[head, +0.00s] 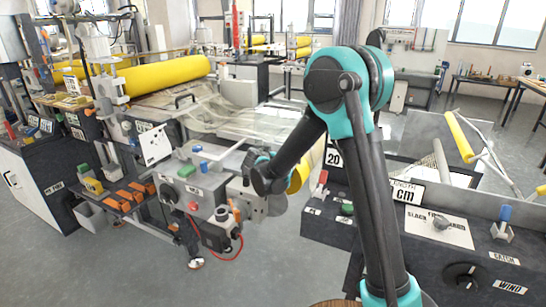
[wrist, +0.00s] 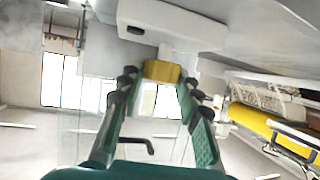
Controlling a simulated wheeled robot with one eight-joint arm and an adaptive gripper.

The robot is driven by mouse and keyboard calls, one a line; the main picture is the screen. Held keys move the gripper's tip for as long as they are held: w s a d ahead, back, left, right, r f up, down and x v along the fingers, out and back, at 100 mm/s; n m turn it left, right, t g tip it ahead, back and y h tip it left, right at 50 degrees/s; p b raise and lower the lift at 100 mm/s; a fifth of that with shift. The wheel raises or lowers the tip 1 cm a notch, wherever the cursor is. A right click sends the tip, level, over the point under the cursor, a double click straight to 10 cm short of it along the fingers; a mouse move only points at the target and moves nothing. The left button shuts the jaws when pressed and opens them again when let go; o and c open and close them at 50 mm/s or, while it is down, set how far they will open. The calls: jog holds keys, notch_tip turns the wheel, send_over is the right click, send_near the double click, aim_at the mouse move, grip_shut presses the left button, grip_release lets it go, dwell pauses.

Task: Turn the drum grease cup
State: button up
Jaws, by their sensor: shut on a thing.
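My gripper (wrist: 160,84) shows in the wrist view with its two green and black fingers on either side of a small brass-yellow cup (wrist: 162,71). The fingertips are shut on this cup, which I take for the drum grease cup. The cup sits at the underside of a pale grey housing (wrist: 172,22). In the head view my arm reaches down to the machine, and my gripper (head: 256,160) is small and dark beside the grey control box. The cup cannot be made out in the head view.
The grey control box (head: 186,192) with knobs and buttons stands left of my wrist. A dark console (head: 440,250) with labels and knobs is at the right. Yellow rolls (head: 165,75) lie behind at the left. Open grey floor (head: 270,270) shows in front.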

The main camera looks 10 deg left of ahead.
jog(key=shift+m, duration=0.3)
jog(key=o, duration=1.2)
jog(key=shift+c, duration=0.2)
jog(key=v, duration=1.2)
jog(key=shift+a, duration=0.2)
